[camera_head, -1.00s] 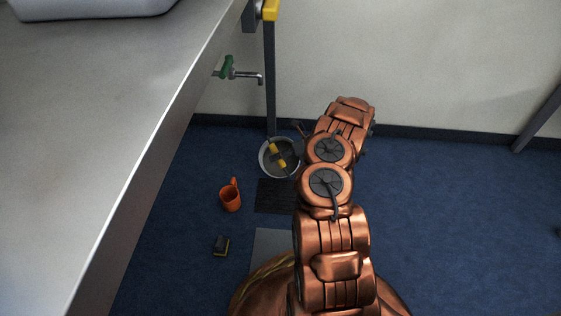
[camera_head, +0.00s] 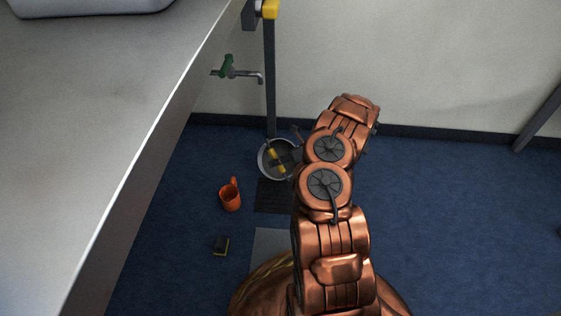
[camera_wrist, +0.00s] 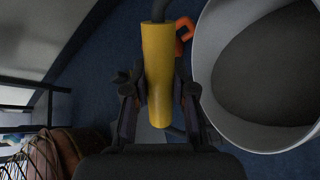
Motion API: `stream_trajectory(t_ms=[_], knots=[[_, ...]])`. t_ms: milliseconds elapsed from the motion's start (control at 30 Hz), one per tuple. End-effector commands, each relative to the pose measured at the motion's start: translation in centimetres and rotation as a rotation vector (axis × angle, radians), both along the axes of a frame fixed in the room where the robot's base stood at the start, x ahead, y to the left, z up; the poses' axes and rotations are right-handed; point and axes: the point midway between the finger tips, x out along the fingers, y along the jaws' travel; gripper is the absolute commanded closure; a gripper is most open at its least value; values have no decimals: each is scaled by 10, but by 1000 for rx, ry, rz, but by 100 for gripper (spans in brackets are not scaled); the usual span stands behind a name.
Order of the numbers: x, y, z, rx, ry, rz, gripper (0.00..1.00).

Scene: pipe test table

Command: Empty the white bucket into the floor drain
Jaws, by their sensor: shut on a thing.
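The white bucket (camera_head: 262,167) is beyond and left of my arm in the head view, near the wall. It also fills the right of the wrist view (camera_wrist: 208,60). Its inside is dark grey; I cannot tell liquid from shadow. My gripper (camera_wrist: 158,90) is shut on the yellow grip of the bucket's handle (camera_wrist: 157,45), with a finger on each side. In the head view the yellow grip (camera_head: 272,153) crosses the bucket's mouth. The floor drain, a dark grate (camera_head: 272,196), lies just on the near side of the bucket, partly hidden by my arm.
An orange mug (camera_head: 231,200) and a small dark and yellow block (camera_head: 221,245) are on the blue floor left of the drain. A light grey floor panel (camera_head: 268,243) lies nearer. A table (camera_head: 90,130) fills the left; a green-handled tap (camera_head: 240,74) is on the wall.

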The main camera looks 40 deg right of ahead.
Motion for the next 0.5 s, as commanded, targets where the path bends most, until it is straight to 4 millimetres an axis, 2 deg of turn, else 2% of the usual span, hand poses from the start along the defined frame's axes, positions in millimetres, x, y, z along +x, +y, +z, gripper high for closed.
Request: stream_trajectory(t_ms=[500], knots=[[0, 0, -2, -29, -27, -9, 100]])
